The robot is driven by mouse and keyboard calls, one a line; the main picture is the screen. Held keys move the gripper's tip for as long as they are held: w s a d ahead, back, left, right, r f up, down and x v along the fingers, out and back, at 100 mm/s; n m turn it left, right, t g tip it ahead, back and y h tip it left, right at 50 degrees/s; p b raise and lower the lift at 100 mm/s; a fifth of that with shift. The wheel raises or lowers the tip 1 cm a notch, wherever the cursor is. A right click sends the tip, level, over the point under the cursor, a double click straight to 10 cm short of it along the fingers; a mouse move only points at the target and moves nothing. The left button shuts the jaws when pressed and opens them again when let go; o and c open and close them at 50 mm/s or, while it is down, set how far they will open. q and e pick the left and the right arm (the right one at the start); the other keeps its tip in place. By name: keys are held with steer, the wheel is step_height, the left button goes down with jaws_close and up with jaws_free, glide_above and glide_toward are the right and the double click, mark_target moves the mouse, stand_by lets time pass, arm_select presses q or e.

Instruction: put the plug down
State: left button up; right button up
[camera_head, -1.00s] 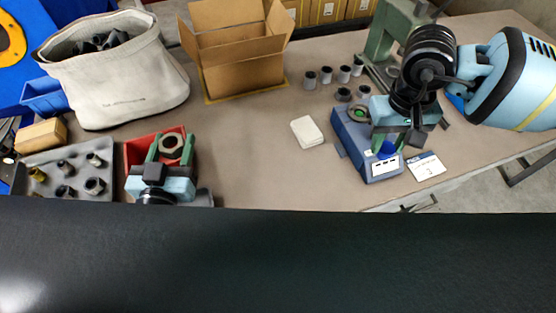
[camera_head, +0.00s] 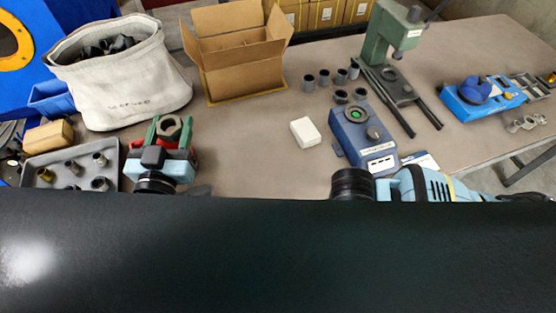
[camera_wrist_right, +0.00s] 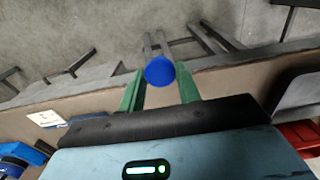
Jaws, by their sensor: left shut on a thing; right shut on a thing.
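The plug (camera_wrist_right: 159,71) shows as a round blue face in the right wrist view. My right gripper (camera_wrist_right: 160,80) is shut on it, with a green finger on each side. The rest of the plug is hidden behind its face. In the head view my right arm is low at the right, and its gripper and the plug are not visible. My left gripper (camera_head: 169,130) is shut on a dark hexagonal ring (camera_head: 171,122), held up between green fingers near a red bin (camera_head: 137,144).
A blue gauge box (camera_head: 357,136) with a green-lit ring stands mid-table, with several grey bushings behind it. A white block (camera_head: 305,132), green press (camera_head: 393,38), cardboard box (camera_head: 240,72), bag (camera_head: 125,85) and grey tray (camera_head: 107,181) stand around.

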arm_select(q)
steer(key=shift+f, duration=0.1)
arm_select(e)
steer(key=shift+w, duration=0.1)
